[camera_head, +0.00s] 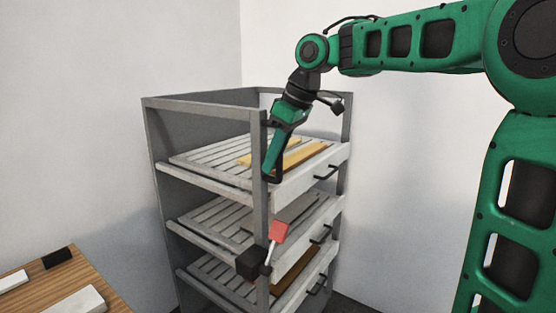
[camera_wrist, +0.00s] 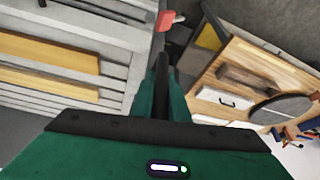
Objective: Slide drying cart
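The drying cart is a grey rack (camera_head: 207,102) with three slatted trays, standing against the wall corner in the head view. A black upright handle (camera_head: 279,178) is on its front corner post. My gripper (camera_head: 270,168) reaches down to this handle. In the wrist view a dark bar stands between my green fingers (camera_wrist: 162,88); whether they press on it is unclear. A red-tipped lever (camera_head: 278,232) with a black block (camera_head: 250,264) sits lower on the same post; its red tip also shows in the wrist view (camera_wrist: 166,20).
Yellow boards (camera_head: 302,156) lie on the top tray, which has a black front handle (camera_head: 325,172). A wooden table (camera_head: 50,284) with white pieces is at lower left. The wrist view shows a wooden-topped bench (camera_wrist: 265,68) with tools on the right.

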